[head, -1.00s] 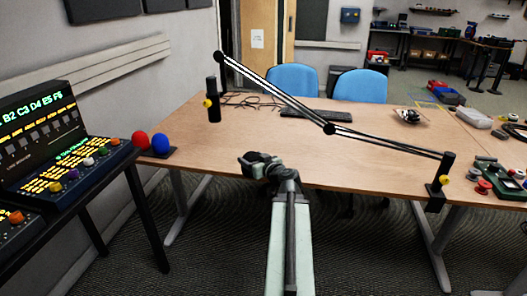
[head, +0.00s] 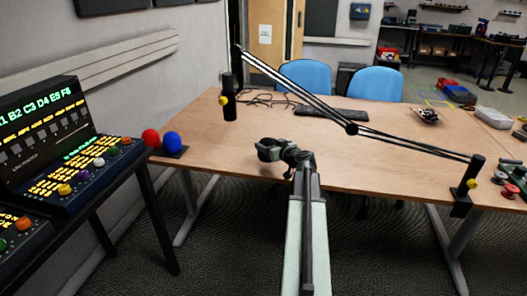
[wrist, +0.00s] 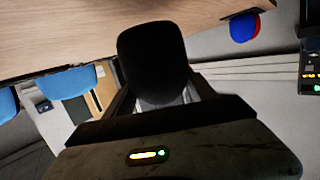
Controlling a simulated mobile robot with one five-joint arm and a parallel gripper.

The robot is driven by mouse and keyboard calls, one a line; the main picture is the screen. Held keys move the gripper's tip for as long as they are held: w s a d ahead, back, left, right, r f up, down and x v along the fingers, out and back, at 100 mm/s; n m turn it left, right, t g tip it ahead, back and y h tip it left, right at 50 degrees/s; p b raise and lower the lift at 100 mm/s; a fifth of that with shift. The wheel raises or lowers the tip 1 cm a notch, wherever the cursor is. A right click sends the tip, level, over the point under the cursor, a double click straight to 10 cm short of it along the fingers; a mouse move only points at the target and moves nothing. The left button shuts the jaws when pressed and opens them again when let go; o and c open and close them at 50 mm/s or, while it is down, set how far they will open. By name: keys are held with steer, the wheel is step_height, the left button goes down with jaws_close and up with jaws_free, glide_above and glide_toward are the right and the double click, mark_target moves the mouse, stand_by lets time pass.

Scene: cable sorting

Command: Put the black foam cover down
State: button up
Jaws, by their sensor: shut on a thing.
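The black foam cover (wrist: 152,52) is a rounded, dark pad in the middle of the wrist view. My gripper (wrist: 160,97) is shut on its lower end, and the pad sticks out beyond the fingers. In the head view my gripper (head: 270,150) hangs over the front part of the wooden table (head: 330,178), clear of other things. The cover is small and dark there and hard to tell from the fingers.
A red ball (head: 150,138) and a blue ball (head: 172,142) sit on a dark base at the table's left corner. A jointed black boom (head: 352,128) spans the table above its top. A keyboard (head: 330,111) and cables lie behind. The table's middle is bare.

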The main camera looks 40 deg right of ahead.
steer(key=f+b, duration=0.4)
steer(key=shift+w, duration=0.2)
steer(key=shift+r, duration=0.25)
steer(key=shift+f, duration=0.15)
steer(key=o, duration=1.3)
